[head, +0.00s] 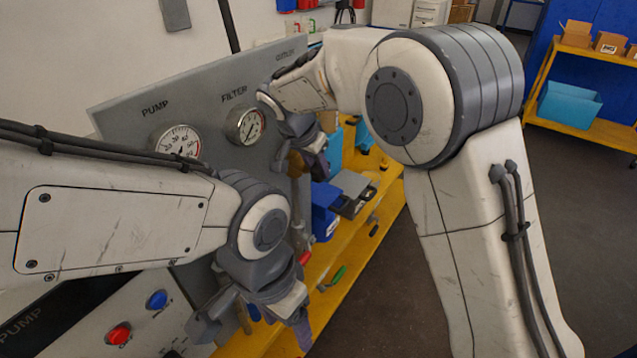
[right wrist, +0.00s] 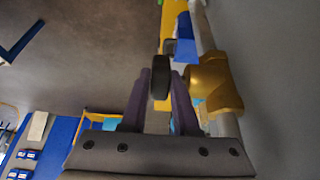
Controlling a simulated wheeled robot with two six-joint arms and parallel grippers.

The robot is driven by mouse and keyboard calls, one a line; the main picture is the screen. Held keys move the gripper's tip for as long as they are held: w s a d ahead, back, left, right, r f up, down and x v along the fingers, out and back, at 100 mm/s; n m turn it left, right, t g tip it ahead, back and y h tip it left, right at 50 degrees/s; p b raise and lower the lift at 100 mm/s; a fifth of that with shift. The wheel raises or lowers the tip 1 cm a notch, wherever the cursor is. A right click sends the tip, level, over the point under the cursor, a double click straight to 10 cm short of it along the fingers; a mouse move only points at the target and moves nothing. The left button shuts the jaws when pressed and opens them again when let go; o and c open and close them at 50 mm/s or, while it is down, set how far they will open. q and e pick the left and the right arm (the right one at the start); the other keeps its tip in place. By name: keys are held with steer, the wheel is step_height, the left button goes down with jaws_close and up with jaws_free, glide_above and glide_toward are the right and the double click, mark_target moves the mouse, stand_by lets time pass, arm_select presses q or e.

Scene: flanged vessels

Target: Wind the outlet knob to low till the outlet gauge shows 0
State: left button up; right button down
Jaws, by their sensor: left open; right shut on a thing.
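The grey gauge panel bears a PUMP gauge (head: 178,142), a FILTER gauge (head: 245,126) and a third, mostly covered label at its right end. The outlet gauge is hidden behind my right arm in the head view, so its reading cannot be seen. In the right wrist view, a dark round knob (right wrist: 160,75) sits between the purple fingers of my right gripper (right wrist: 162,98), which is shut on it. A brass valve body (right wrist: 213,85) is beside the knob. My right gripper (head: 310,163) is partly hidden in the head view. My left gripper (head: 253,328) is open and empty, low before the panel.
A red button (head: 118,333) and a blue button (head: 157,299) are on the pump box at lower left. A yellow bench (head: 352,262) with blue bins (head: 324,211) stands beyond the grippers. A yellow shelf (head: 585,127) stands at far right. The dark floor between is clear.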

steer(key=t+b, duration=0.1)
steer(key=b, duration=0.2)
steer(key=shift+s+f, duration=0.1)
steer(key=shift+f, duration=0.25)
arm_select(q)
step_height(320, 180, down, 6)
steer(key=b, duration=0.1)
steer(key=shift+b, duration=0.35)
arm_select(e)
steer(key=shift+r+t+h, duration=0.25)
steer(key=shift+t+h, duration=0.05)
steer(key=shift+h, duration=0.2)
steer(key=c, duration=0.9)
jaws_free()
steer(key=shift+c, duration=0.2)
steer(key=shift+a, duration=0.1)
arm_select(q)
steer(key=shift+f+b, duration=0.65)
steer(key=shift+f, duration=0.05)
arm_select(e)
steer(key=v, duration=1)
steer(key=shift+r, duration=0.25)
